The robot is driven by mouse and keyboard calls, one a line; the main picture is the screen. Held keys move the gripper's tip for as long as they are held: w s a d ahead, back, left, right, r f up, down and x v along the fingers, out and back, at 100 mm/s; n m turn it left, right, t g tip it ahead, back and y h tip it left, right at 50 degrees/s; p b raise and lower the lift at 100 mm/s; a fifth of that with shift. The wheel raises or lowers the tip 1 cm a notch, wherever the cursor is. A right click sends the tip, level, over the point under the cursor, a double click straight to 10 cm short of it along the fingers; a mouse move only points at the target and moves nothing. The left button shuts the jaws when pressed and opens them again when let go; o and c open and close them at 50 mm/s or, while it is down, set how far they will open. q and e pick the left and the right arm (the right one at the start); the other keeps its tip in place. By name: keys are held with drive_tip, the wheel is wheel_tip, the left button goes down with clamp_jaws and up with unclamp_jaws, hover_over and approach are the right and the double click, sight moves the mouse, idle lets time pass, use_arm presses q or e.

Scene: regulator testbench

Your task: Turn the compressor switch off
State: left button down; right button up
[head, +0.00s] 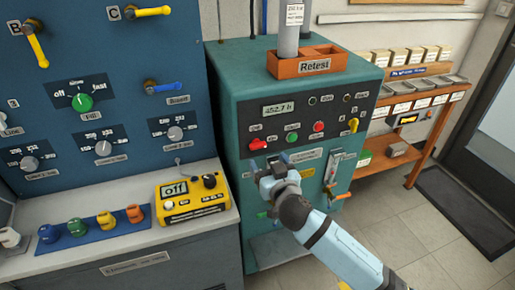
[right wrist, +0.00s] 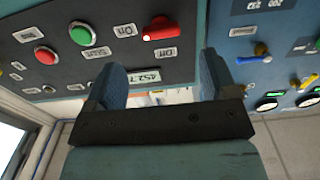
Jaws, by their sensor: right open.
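The compressor switch looks to be the red rotary handle (head: 266,147) at the lower left of the green cabinet's dark panel. In the right wrist view the red handle (right wrist: 162,29) lies roughly sideways, with labels reading On and Off close by. Its exact setting is hard to tell. My right gripper (head: 272,164) is just below and in front of the handle, open and empty. In the right wrist view its two fingers (right wrist: 160,82) stand wide apart, with the handle beyond them and not between them. My left gripper is not in view.
Beside the handle are a green button (head: 292,138), a red button (head: 319,127) and a yellow handle (head: 353,125). A display (head: 278,109) sits above. An orange Retest tray (head: 306,64) tops the cabinet. A yellow meter (head: 192,197) stands on the left bench.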

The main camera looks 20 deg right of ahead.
sight(259, 148)
drive_tip(key=w, duration=0.7)
drive_tip(key=shift+w+a, duration=0.15)
drive_tip(key=shift+w, duration=0.05)
drive_tip(key=c, duration=0.9)
